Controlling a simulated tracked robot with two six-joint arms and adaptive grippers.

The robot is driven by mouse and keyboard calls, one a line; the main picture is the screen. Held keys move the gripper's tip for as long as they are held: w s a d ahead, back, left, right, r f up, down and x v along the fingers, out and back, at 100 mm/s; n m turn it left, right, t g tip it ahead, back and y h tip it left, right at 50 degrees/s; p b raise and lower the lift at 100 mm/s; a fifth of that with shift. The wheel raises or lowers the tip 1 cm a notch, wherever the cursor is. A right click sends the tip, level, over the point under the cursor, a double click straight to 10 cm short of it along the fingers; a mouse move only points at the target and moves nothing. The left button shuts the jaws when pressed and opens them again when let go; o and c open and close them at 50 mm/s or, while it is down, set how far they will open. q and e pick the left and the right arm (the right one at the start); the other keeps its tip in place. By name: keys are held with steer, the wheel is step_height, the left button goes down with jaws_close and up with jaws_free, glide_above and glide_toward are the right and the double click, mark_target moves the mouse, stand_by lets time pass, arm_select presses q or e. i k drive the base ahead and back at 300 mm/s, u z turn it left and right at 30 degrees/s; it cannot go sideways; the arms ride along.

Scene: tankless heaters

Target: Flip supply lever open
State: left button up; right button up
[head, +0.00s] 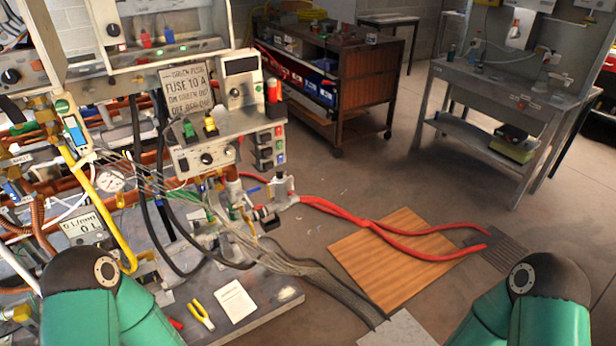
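A heater test rig fills the left side of the head view, with pipes, hoses, gauges and a control box (205,140). I cannot tell for sure which part is the supply lever. A small blue handle (250,189) sits by the fittings below the control box. A long yellow bar or pipe (108,214) slants down at the left. Neither gripper is in view; only the green links of my arms show at the bottom left and bottom right.
Yellow pliers (201,314) and a white paper (236,302) lie on the grey base plate. A workbench (500,95) and a dark cart (362,85) stand behind.

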mark_target(255, 190)
steer(key=i, duration=1.45)
steer(key=u, duration=2.6)
steer(key=i, duration=0.1)
steer(key=z, duration=3.45)
steer(key=k, duration=1.05)
steer(key=u, duration=0.25)
steer(key=i, duration=0.25)
